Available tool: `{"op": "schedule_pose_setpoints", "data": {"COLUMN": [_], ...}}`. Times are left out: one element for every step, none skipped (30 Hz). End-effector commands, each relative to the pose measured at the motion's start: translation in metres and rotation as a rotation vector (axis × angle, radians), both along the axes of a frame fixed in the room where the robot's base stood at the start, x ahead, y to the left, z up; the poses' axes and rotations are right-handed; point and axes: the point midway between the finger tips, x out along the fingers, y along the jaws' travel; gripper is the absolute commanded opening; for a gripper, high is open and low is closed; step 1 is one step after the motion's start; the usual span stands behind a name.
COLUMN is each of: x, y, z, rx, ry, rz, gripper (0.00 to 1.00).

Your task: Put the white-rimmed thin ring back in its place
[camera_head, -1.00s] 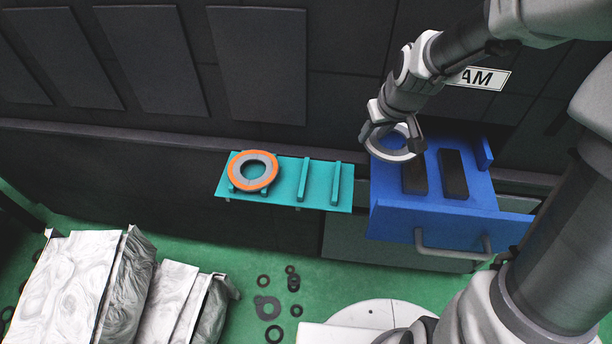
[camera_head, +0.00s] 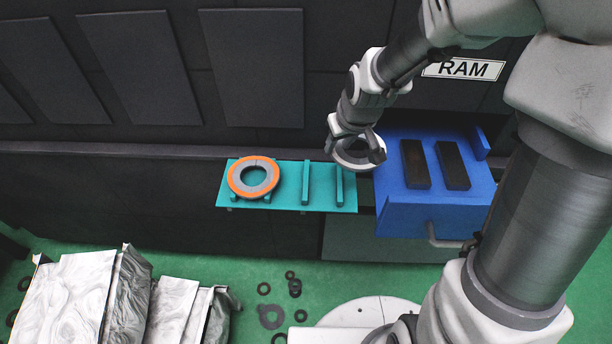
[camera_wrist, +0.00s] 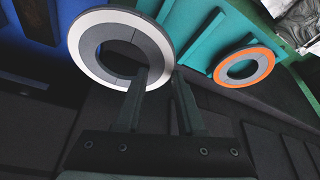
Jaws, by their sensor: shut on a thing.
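The white-rimmed ring (camera_head: 359,164) is grey inside a white outer band. My gripper (camera_head: 357,146) is shut on its edge and holds it in the air, near the gap between the teal shelf (camera_head: 285,200) and the blue drawer (camera_head: 405,210). In the wrist view the ring (camera_wrist: 92,66) hangs at the fingers (camera_wrist: 160,88), with a finger across its lower right part. The teal shelf carries thin upright ribs; the right pair (camera_head: 306,185) has no ring on it.
An orange-rimmed ring (camera_head: 254,177) rests on the left ribs of the shelf. The open blue drawer has two dark slots (camera_head: 415,165). A dark panelled wall stands behind. Silvery blocks (camera_head: 70,295) and small dark rings (camera_head: 270,315) lie on the green floor.

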Motion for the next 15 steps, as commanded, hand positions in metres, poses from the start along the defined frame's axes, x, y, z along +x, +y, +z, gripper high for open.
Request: {"op": "schedule_pose_setpoints", "data": {"x": [-0.002,-0.003,-0.004,-0.004,-0.005,-0.006,-0.007,-0.008,-0.009,-0.010,-0.010,-0.011,-0.012,-0.013,-0.014], "y": [0.008,0.012,0.016,0.019,0.023,0.027,0.031,0.034,0.038,0.041,0.044,0.049,0.052,0.055,0.059], "z": [-0.006,-0.008,-0.011,-0.013,-0.015,-0.018,-0.020,-0.022,-0.024,-0.026,-0.028,-0.031,-0.032,-0.034,-0.036], "rx": [0.000,0.000,0.000,0.000,0.000,0.000,0.000,0.000,0.000,0.000,0.000,0.000,0.000,0.000,0.000], "ry": [-0.001,-0.001,-0.001,-0.001,-0.001,-0.001,-0.002,-0.002,-0.002,-0.001,-0.001,-0.002,-0.002,-0.002,-0.002], "rz": [0.006,0.007,0.007,0.006,0.006,0.007,0.006,0.006,0.007,0.005,0.005,0.007,0.006,0.006,0.006], "gripper": [0.00,0.00,0.00,0.00,0.00,0.00,0.00,0.00,0.00,0.00,0.00,0.00,0.00,0.00,0.00]}}
